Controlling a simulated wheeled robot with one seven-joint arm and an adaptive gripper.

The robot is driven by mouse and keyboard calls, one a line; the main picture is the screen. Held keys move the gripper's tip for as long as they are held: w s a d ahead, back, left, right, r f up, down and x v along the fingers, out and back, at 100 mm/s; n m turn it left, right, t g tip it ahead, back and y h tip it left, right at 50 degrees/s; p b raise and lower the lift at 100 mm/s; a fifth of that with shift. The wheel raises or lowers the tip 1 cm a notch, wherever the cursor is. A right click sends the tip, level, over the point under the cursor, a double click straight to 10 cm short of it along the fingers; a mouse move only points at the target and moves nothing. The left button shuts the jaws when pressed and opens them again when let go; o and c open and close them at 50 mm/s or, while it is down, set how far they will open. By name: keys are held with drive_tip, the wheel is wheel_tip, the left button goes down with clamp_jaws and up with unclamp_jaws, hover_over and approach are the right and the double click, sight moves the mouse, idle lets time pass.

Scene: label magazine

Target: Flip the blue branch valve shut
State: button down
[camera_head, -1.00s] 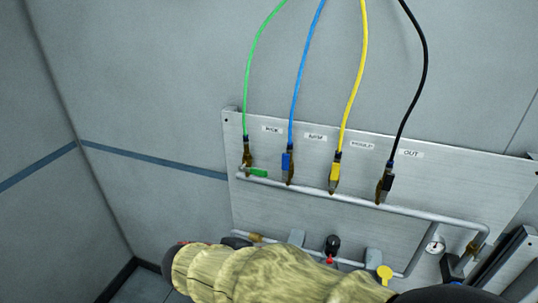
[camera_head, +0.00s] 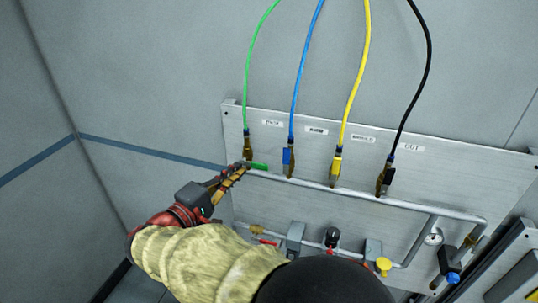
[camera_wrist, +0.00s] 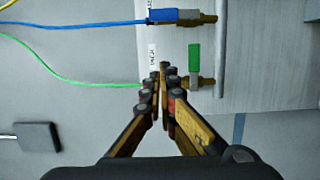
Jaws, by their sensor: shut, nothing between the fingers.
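The blue branch valve (camera_head: 288,158) is second from the left on the panel. Its blue handle lies in line with its branch and the blue hose. In the wrist view the blue handle (camera_wrist: 162,14) is at the top, also along its hose. My gripper (camera_head: 244,166) is shut and empty, with its tips at the green valve (camera_head: 258,166), left of the blue one. The green handle stands crosswise to its branch. In the wrist view my fingertips (camera_wrist: 163,70) are beside the green valve and apart from the blue handle; touch with the green valve cannot be told.
The yellow valve (camera_head: 336,165) and black valve (camera_head: 387,178) stand to the right, in line with their hoses. A grey manifold pipe (camera_head: 410,207) runs below the valves. Lower down are a black knob (camera_head: 333,236), a yellow knob (camera_head: 383,265) and a blue knob (camera_head: 453,278).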

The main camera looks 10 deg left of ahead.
sight(286, 156)
drive_tip(key=w+d+p, duration=0.4)
drive_tip(key=w+d, duration=0.3)
drive_tip(key=w, duration=0.2)
drive_tip(key=shift+d, duration=0.4)
drive_tip(key=shift+s, duration=0.15)
drive_tip(key=shift+b, duration=0.3)
